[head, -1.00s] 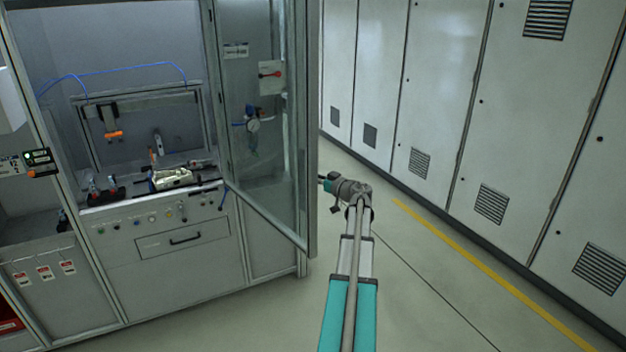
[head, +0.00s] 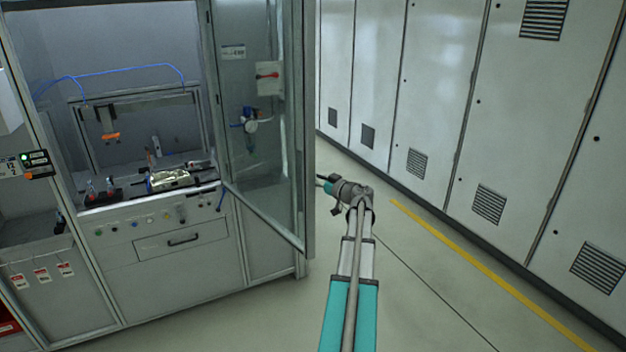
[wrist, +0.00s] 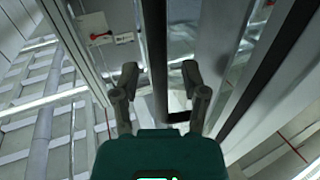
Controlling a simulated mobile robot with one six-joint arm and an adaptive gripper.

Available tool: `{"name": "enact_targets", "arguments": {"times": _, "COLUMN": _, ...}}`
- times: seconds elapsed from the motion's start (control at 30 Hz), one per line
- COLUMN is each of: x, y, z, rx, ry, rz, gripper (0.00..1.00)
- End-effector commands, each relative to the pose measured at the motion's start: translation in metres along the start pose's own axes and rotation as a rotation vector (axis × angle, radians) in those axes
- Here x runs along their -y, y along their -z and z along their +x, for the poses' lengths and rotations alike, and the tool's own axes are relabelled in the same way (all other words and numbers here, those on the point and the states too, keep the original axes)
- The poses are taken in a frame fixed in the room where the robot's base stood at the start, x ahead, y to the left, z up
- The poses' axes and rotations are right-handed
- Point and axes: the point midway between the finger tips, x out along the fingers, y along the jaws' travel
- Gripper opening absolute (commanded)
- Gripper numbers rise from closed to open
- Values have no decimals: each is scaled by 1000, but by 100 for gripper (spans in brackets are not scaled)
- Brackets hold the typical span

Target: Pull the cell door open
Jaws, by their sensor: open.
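The cell door (head: 268,150) is a framed clear panel. It stands swung well out from the cell front, hinged on the right side of the opening. My gripper (head: 321,179) is just right of the door's free edge, and its fingers are partly hidden there. In the wrist view my gripper (wrist: 160,73) is open, with its two dark fingers apart. A long dark bar (wrist: 155,50), perhaps the door handle, runs between the fingers in the picture. I cannot tell whether either finger touches it. The door frame shows along the left (wrist: 75,45).
The cell (head: 180,262) holds a bench with fixtures, a metal part (head: 170,179) and a blue hose. Tall grey cabinets (head: 430,90) line the right wall. Open floor (head: 430,270) with a yellow line lies between the cell and the cabinets.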

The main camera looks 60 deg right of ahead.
Motion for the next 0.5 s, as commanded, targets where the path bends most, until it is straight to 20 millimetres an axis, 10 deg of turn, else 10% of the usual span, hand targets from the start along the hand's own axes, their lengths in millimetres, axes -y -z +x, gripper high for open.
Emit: {"name": "enact_targets", "arguments": {"times": 0.5, "x": 2, "y": 0, "z": -78, "rx": 0, "ry": 0, "rz": 0, "gripper": 57}}
